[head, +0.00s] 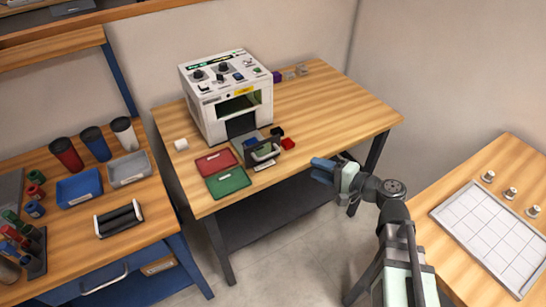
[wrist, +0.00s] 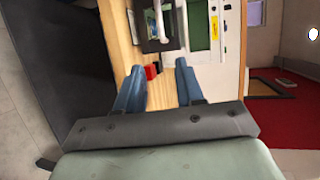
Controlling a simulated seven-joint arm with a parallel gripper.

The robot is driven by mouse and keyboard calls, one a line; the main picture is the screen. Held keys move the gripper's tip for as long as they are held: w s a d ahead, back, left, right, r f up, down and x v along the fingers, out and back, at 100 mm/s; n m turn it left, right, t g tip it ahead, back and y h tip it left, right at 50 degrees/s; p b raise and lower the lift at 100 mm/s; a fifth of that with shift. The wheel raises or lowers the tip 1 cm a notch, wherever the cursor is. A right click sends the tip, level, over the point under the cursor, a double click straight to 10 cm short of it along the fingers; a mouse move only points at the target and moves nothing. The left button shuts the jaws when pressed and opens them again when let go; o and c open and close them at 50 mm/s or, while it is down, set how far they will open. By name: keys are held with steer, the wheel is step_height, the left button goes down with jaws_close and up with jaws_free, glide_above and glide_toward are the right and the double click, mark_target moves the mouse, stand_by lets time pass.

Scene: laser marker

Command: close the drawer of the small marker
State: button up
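The small marker (head: 222,112) is a white box with knobs on top, standing on the middle table; part of its white body also shows in the wrist view (wrist: 201,28). Its drawer (head: 262,149) is pulled out at the front, with a dark front panel and a pale bar handle. The drawer shows at the top of the wrist view (wrist: 152,44). My gripper (head: 318,168) is to the right of the drawer, apart from it, off the table's front edge. In the wrist view its blue fingers (wrist: 158,72) are spread with nothing held between them.
Red (head: 215,162) and green (head: 228,181) trays lie left of the drawer. A small red block (head: 288,143) and a black one (head: 277,131) lie just right of it. The table's right part is clear. A side table (head: 500,180) holds a gridded plate.

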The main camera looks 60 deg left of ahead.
mark_target(270, 156)
steer(key=shift+g, duration=0.3)
steer(key=x, duration=0.5)
steer(key=s+x, duration=0.1)
steer(key=x, duration=0.4)
steer(key=s+x, duration=0.1)
steer(key=x, duration=0.4)
steer(key=shift+d, duration=0.2)
steer(key=shift+c, duration=0.2)
jaws_close()
